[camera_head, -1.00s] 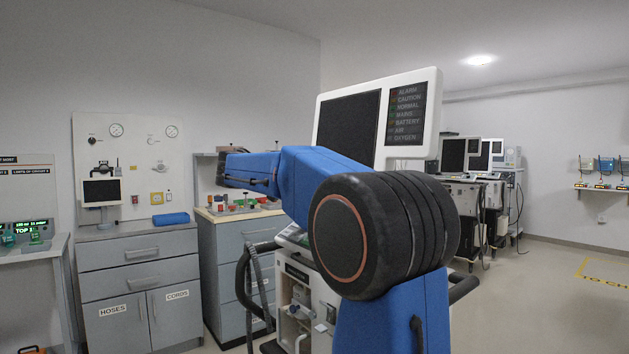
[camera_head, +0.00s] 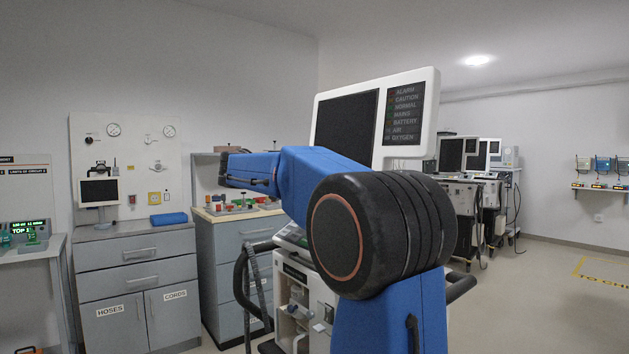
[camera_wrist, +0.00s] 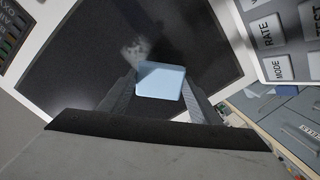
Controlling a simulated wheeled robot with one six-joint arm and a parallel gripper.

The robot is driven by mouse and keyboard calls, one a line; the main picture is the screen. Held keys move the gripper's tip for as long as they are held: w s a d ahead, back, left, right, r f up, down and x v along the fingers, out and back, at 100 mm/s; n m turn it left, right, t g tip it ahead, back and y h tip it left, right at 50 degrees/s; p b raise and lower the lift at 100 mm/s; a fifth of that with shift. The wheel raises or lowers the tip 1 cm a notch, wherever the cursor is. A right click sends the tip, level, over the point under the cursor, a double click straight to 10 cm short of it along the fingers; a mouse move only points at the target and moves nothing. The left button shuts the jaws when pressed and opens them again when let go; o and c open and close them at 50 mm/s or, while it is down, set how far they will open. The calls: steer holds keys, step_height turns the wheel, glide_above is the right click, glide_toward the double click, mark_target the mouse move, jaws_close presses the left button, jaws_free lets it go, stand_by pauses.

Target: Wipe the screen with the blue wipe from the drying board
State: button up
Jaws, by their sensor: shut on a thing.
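The ventilator's dark screen (camera_head: 346,125) sits in a white housing in the head view, behind my raised blue arm. It fills much of the wrist view (camera_wrist: 205,45). A pale, cloudy smudge (camera_wrist: 135,50) shows on the screen, just up and left of the wipe. My gripper (camera_wrist: 160,92) is shut on the light blue wipe (camera_wrist: 160,80), which is held between the fingertips in front of the screen. I cannot tell whether the wipe touches the glass. In the head view the gripper and wipe cannot be made out.
A label panel (camera_head: 403,112) is beside the screen; grey RATE and MODE buttons (camera_wrist: 270,45) are at right in the wrist view. A grey cabinet (camera_head: 140,265) holds a blue folded item (camera_head: 168,218). Coloured small parts stand on the bench (camera_head: 240,209). Other ventilators (camera_head: 470,190) stand behind; floor is clear at right.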

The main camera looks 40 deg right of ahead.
steer(key=shift+d, duration=0.55)
steer(key=shift+s, duration=0.1)
steer(key=s, duration=0.7)
steer(key=shift+a, duration=0.15)
stand_by(0.8)
steer(key=shift+f, duration=0.1)
steer(key=shift+w+d, duration=0.15)
steer(key=shift+w, duration=1.65)
steer(key=shift+w+d, duration=0.1)
steer(key=shift+w, duration=1.65)
steer(key=shift+a, duration=0.1)
steer(key=shift+w+a+r, duration=0.1)
steer(key=shift+a+r, duration=0.15)
steer(key=shift+a, duration=1.2)
steer(key=shift+a+r, duration=0.2)
steer(key=shift+a, duration=1.2)
